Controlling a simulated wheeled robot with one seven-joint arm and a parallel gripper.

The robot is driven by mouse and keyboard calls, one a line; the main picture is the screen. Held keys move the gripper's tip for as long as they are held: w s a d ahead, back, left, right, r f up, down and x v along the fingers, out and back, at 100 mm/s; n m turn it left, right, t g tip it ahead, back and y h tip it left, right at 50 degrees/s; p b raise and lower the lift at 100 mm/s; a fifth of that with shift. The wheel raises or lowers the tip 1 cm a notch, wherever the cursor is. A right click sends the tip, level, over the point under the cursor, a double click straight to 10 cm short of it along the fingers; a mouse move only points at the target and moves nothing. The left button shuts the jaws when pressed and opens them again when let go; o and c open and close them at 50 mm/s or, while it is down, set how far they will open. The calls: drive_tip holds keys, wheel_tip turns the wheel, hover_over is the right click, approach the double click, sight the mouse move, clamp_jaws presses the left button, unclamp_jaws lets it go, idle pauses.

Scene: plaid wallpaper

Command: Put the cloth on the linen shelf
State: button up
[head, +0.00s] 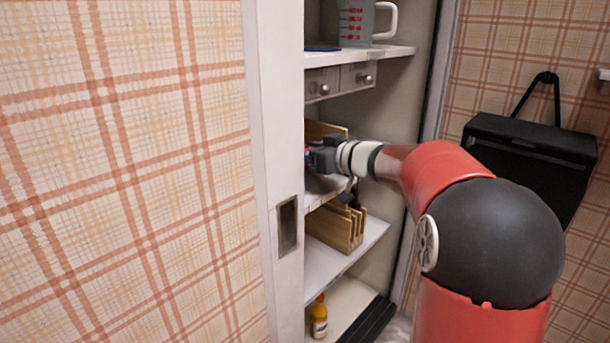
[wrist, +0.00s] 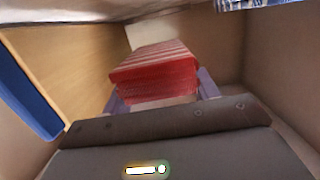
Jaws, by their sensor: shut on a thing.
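The cloth (wrist: 155,72) is a folded red piece with pale stripes in the wrist view. My gripper (wrist: 155,92) is shut on it, with a purple finger on either side. In the head view my gripper (head: 312,157) reaches into the cupboard at a middle shelf (head: 318,198), partly hidden by the white door edge. The cloth cannot be made out clearly there. In the wrist view a tan wooden panel (wrist: 75,55) is to the left and pale walls are around. No label shows which shelf is the linen shelf. I cannot tell whether the cloth touches the shelf.
A white sliding door (head: 275,120) borders the opening on the left. Small drawers (head: 340,81) and a measuring jug (head: 356,22) are above. A slotted wooden holder (head: 337,230) and a yellow bottle (head: 318,318) are below. A blue object (wrist: 28,95) is close by on the wrist view's left.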

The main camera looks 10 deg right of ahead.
sight(308, 183)
wheel_tip(308, 183, down, 5)
drive_tip(key=shift+r+b, duration=0.1)
drive_tip(key=shift+b, duration=0.6)
drive_tip(key=shift+f, duration=0.25)
drive_tip(key=o, duration=1)
drive_tip(key=shift+c, duration=0.2)
